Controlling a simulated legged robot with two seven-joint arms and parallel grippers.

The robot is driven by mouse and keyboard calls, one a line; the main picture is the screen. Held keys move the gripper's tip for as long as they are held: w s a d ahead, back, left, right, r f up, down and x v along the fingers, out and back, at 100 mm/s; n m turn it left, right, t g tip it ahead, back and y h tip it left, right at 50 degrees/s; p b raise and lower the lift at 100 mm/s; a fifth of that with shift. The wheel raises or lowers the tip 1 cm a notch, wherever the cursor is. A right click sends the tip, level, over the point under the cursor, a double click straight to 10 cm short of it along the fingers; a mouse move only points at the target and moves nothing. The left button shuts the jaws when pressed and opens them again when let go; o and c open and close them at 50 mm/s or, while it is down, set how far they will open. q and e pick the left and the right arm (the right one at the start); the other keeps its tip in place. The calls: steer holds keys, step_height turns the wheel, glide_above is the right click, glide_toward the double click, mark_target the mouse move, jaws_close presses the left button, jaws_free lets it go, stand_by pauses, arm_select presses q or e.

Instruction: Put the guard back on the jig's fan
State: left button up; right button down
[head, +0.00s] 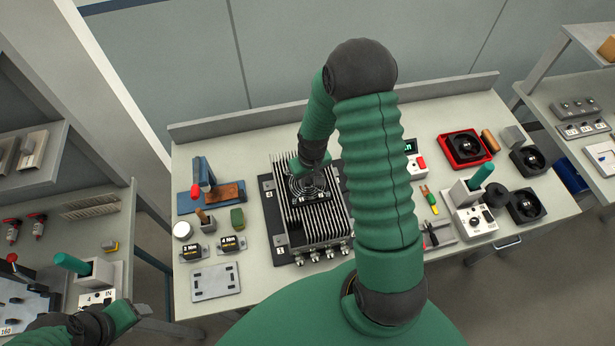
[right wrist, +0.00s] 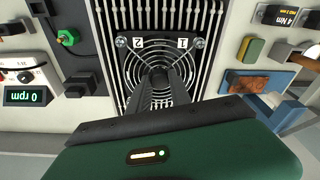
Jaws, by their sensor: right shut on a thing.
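The finned jig (head: 318,228) stands on a dark plate in the middle of the bench, and it also fills the upper middle of the right wrist view (right wrist: 160,15). The round wire guard (right wrist: 136,62) lies over the black square fan on the fins. Screws show at two corners of the fan, beside the labels 2 and 1. My right gripper (right wrist: 160,78) is shut on the guard near its middle; in the head view its hand covers part of the guard. Whether the guard sits flush is unclear. My left gripper (head: 130,312) is at lower left, away from the jig; its jaws are unclear.
A display reading 0 rpm (right wrist: 25,97) is beside the jig. Spare fans (head: 526,205) and a red tray (head: 465,148) are at right. A blue stand (head: 203,195), torque blocks (head: 232,243) and a flat plate (head: 215,281) are at left. My right arm hides part of the bench.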

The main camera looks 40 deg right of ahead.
mark_target(311, 188)
steer(key=shift+f+b, duration=0.4)
steer(key=shift+f, duration=0.15)
steer(key=c, duration=1.1)
jaws_free()
steer(key=shift+r, duration=0.1)
step_height(311, 188, up, 16)
steer(key=s+b, duration=0.1)
steer(key=b, duration=0.1)
steer(key=shift+s+a+r, duration=0.25)
steer(key=shift+s+a, duration=0.05)
steer(key=shift+s, duration=0.1)
steer(key=shift+d, duration=0.1)
